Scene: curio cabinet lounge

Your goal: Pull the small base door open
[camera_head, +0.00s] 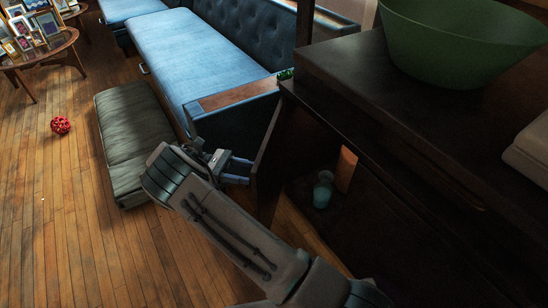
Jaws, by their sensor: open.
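The small base door (272,160) is a dark panel at the left end of the dark cabinet (420,210). It stands swung out from the cabinet front, and the compartment behind it shows. Inside are a teal glass jar (322,190) and an upright orange-brown piece (346,169). My gripper (248,171) is open, with its fingertips pointing right at the outer left side of the door. Whether they touch the door I cannot tell. My arm hides the lower part of the opening.
A green bowl (462,45) stands on the cabinet top. A blue sofa (195,55) is behind the door, and a grey-green floor cushion (132,140) lies left of my gripper. A red ball (60,125) rests on the open wooden floor at left. Picture frames crowd a table (45,58).

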